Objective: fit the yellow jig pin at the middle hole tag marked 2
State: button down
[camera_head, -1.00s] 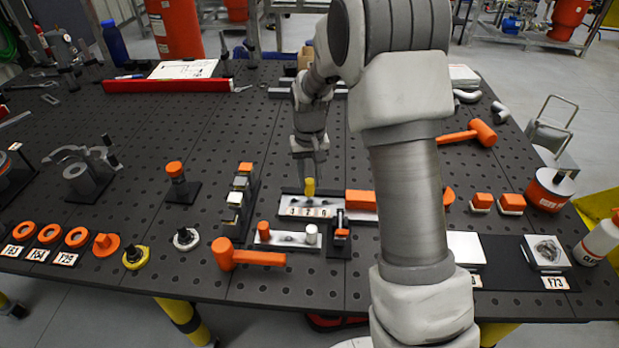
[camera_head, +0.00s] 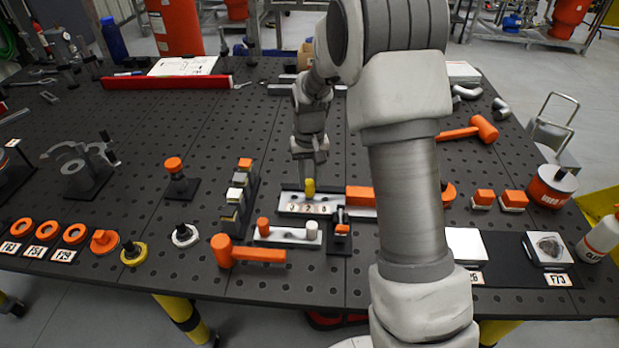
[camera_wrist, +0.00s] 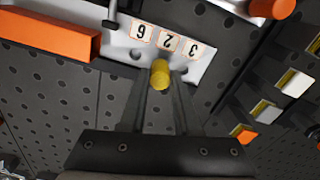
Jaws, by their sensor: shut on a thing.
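The yellow jig pin (camera_head: 309,187) is held in my gripper (camera_head: 309,176), which is shut on it and points down. The pin is over the pale jig plate (camera_head: 286,208); the plate carries three number tags in a row. In the wrist view the pin (camera_wrist: 160,75) sits between my fingertips (camera_wrist: 160,86), just beside the middle tag marked 2 (camera_wrist: 169,43). Tags that read 6 or 9 and 3 flank it. A dark hole (camera_wrist: 135,55) shows on the 6 or 9 side. The pin covers the middle hole's place. I cannot tell whether its lower end is inside or above.
A rack of blocks (camera_head: 239,194) stands left. A pale fixture with an orange and a white peg (camera_head: 287,236) and an orange mallet (camera_head: 250,252) lie in front. Bare perforated table lies behind the plate.

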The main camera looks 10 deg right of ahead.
jog(key=shift+f+b, duration=0.45)
jog(key=shift+f, duration=0.25)
jog(key=shift+c, duration=1.5)
grip_release()
jog(key=shift+r, duration=0.15)
jog(key=shift+r+p, duration=2.45)
jog(key=shift+r, duration=1)
